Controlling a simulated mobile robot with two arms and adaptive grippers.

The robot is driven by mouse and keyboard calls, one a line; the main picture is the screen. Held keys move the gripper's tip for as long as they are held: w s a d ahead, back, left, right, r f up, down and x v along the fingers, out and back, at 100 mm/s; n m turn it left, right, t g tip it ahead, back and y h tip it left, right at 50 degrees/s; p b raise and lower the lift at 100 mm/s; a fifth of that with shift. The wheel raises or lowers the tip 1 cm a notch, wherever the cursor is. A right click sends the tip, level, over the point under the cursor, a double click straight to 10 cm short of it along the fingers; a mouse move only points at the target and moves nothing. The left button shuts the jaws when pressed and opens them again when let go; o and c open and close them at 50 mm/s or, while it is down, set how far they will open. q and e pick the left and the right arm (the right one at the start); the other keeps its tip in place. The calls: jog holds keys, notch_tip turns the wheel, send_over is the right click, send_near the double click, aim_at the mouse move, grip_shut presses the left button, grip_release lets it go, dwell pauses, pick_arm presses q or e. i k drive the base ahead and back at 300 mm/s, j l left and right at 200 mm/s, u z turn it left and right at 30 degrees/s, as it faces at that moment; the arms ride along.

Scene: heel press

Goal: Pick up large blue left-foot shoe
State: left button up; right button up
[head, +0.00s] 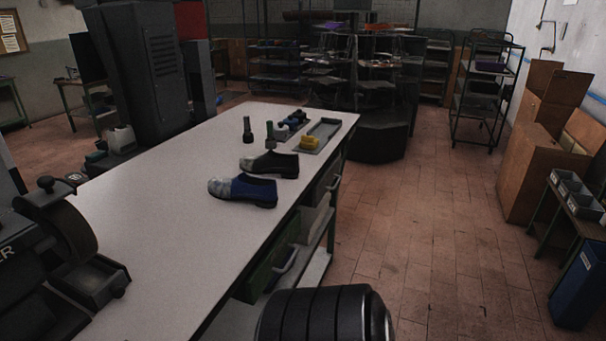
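A blue shoe (252,190) with a grey toe and dark sole stands upright on the long white table (180,240), close to its right edge. Its toe points left. I cannot tell for sure which foot it is for. A second, darker shoe (278,165), black with a grey toe, stands just behind it, also pointing left; the two are very close. Neither gripper shows in the head view, and nothing is holding the blue shoe.
Dark machines (65,235) line the table's left side. Open shelves hang under its right edge. The tiled floor (430,220) at right is clear.

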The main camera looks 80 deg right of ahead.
aim_at(264, 192)
jog(key=z, duration=2.2)
jog(key=l+z, duration=0.1)
jog(key=l, duration=0.25)
